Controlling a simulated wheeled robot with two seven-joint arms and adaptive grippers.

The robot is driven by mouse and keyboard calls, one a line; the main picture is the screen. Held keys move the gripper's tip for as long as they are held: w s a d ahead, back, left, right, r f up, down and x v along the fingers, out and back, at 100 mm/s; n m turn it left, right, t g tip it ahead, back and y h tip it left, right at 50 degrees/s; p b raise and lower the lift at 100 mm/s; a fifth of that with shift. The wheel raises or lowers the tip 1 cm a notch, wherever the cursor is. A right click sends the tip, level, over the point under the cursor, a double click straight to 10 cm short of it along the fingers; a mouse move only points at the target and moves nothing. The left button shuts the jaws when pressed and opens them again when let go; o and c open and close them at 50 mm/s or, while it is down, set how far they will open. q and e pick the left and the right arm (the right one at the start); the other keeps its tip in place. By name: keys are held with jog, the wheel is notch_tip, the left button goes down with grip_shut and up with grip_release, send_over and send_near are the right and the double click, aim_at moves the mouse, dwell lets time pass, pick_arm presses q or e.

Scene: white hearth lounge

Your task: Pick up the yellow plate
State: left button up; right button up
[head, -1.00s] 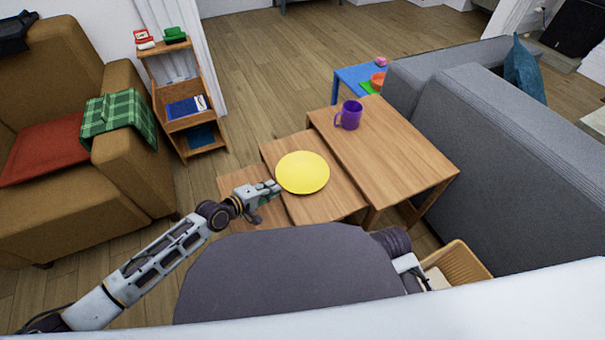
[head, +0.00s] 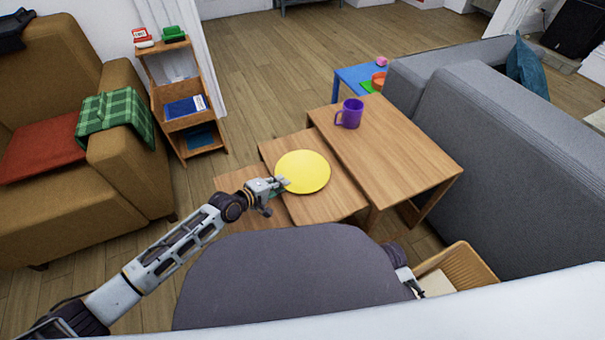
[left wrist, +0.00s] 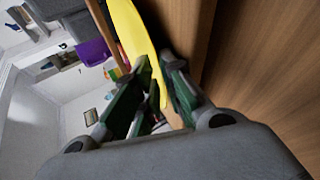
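The yellow plate (head: 302,172) lies flat on the middle, lower wooden nesting table (head: 342,203) in the head view. My left gripper (head: 284,185) is at the plate's left rim. In the left wrist view the fingers of my left gripper (left wrist: 158,82) stand apart, with the edge of the yellow plate (left wrist: 131,35) reaching between them. I cannot tell whether either finger touches the plate. Only part of my right arm shows, low in the head view, and its gripper is out of sight.
A purple mug (head: 350,114) stands on the taller table (head: 405,150) to the right. A grey sofa (head: 510,165) bounds that side. A brown armchair (head: 130,175) and small wooden shelf (head: 183,105) stand left.

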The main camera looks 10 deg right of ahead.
dwell(0.3)
pick_arm(q)
grip_shut()
jog(key=shift+r, duration=0.25)
pick_arm(e)
jog(key=shift+r, duration=0.15)
pick_arm(q)
jog(key=shift+r+p, duration=0.45)
jog(key=shift+r, duration=0.1)
notch_tip(320, 180, up, 9)
jog(key=p, duration=0.4)
jog(key=shift+f, duration=0.2)
pick_arm(e)
notch_tip(320, 180, up, 8)
jog(key=s+d+g+h, duration=0.1)
jog(key=d, duration=0.2)
jog(key=shift+s+r+g+h, duration=0.15)
jog(key=shift+r+g+h, duration=0.15)
jog(key=shift+g, duration=0.1)
jog(key=shift+a+f, duration=0.1)
jog(key=shift+f, duration=0.1)
